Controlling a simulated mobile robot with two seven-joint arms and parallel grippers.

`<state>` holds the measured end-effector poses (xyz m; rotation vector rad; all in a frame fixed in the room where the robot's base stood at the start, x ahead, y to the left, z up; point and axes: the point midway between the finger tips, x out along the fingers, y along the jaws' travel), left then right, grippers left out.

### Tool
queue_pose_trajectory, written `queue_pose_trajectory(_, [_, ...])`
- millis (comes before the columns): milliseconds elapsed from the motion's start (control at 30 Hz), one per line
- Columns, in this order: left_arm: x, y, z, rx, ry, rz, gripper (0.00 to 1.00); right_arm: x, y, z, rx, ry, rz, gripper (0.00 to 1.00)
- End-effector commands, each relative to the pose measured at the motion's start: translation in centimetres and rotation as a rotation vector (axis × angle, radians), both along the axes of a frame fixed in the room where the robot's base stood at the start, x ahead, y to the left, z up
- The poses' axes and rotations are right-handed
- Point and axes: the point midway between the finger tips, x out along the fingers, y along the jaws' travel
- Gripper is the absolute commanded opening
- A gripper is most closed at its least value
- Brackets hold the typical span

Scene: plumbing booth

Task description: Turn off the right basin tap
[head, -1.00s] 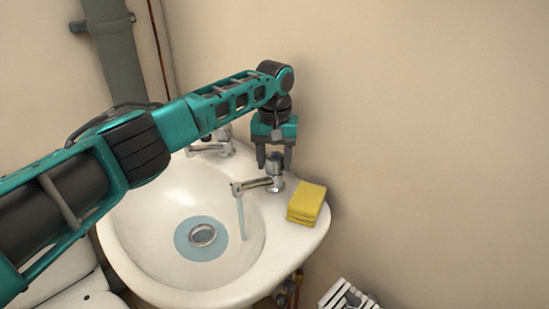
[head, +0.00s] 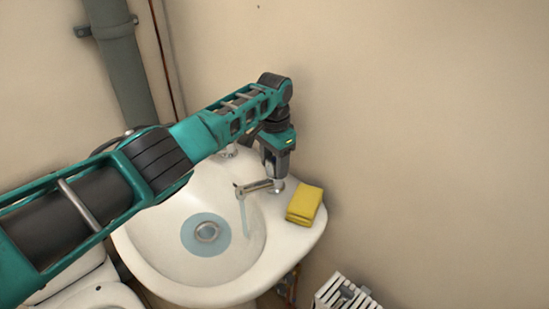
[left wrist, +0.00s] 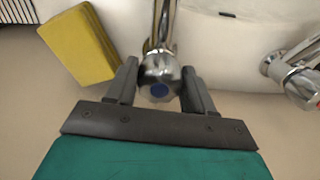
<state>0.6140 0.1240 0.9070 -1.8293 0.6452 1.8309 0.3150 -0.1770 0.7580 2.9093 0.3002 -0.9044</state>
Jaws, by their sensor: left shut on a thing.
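The right basin tap (head: 262,186) is chrome and stands on the back right of the white basin (head: 290,238). A stream of water (head: 243,217) runs from its spout. My left gripper (head: 276,172) comes down from above and is shut on the tap's handle. In the left wrist view the round chrome handle (left wrist: 158,76) with a blue centre mark sits between the two dark fingers of the left gripper (left wrist: 160,88). In the head view the gripper hides most of the handle. My right gripper is not in view.
A yellow sponge (head: 304,205) lies on the basin rim just right of the tap; it also shows in the left wrist view (left wrist: 78,44). A second tap (left wrist: 298,78) stands on the basin's other side. The wall is close behind. A grey pipe (head: 122,70) runs at the left.

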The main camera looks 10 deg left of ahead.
Motion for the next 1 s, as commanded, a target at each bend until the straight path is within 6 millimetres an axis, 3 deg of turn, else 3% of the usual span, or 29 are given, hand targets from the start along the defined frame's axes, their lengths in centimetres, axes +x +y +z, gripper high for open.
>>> queue_pose_trajectory(600, [0.11, 0.14, -0.01, -0.001, 0.001, -0.574, 0.22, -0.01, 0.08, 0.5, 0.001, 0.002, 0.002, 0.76])
queue_pose_trajectory(1000, [0.19, 0.14, -0.01, -0.001, 0.001, -0.83, 0.22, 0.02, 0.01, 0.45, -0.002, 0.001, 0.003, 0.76])
